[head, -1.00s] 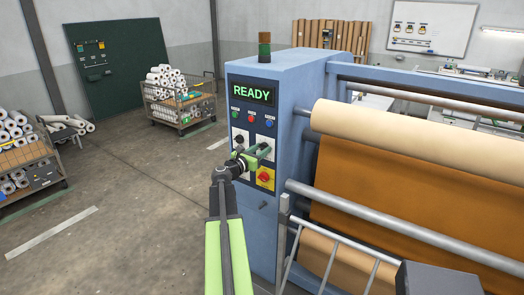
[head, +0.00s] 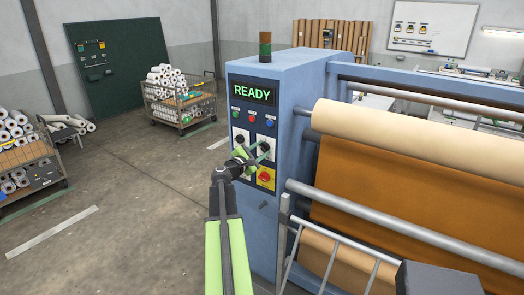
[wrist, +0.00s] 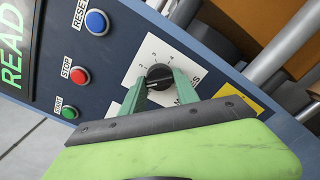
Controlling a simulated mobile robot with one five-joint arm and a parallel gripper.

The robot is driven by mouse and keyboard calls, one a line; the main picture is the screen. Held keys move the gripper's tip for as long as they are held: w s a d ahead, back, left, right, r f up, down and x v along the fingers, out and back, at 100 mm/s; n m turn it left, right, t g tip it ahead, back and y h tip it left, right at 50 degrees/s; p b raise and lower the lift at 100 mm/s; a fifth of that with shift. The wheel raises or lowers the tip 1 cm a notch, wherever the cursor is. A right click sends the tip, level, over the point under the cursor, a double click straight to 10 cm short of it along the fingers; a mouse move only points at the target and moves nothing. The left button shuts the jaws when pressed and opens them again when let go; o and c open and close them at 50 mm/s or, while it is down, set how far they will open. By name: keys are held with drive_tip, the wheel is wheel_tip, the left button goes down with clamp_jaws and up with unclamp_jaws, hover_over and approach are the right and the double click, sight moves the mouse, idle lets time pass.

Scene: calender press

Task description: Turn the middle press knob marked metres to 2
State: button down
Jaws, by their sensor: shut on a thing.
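The metres knob (wrist: 158,76) is black and round, on a white plate (wrist: 146,55) with small numerals around it. Its label is partly hidden by a finger. My gripper (wrist: 159,84) has its two green fingers on opposite sides of the knob, shut on it. The knob's pointer and the number it faces are too small to read surely. In the head view, my gripper (head: 262,151) is at the right-hand knob (head: 267,144) of the upper knob row on the blue press panel.
A second black knob (head: 239,139) sits to the left. A red switch on a yellow plate (head: 265,178) is just below. Green, red (wrist: 80,76) and blue buttons lie above under the READY display (head: 253,93). A metal guard rail (head: 330,250) stands at the right.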

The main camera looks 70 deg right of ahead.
drive_tip(key=m, duration=0.4)
drive_tip(key=shift+s+a+m, duration=0.1)
drive_tip(key=shift+s+m, duration=0.05)
drive_tip(key=shift+m, duration=2.15)
drive_tip(key=c, duration=0.9)
unclamp_jaws()
drive_tip(key=v, duration=1.7)
drive_tip(key=shift+a, duration=0.25)
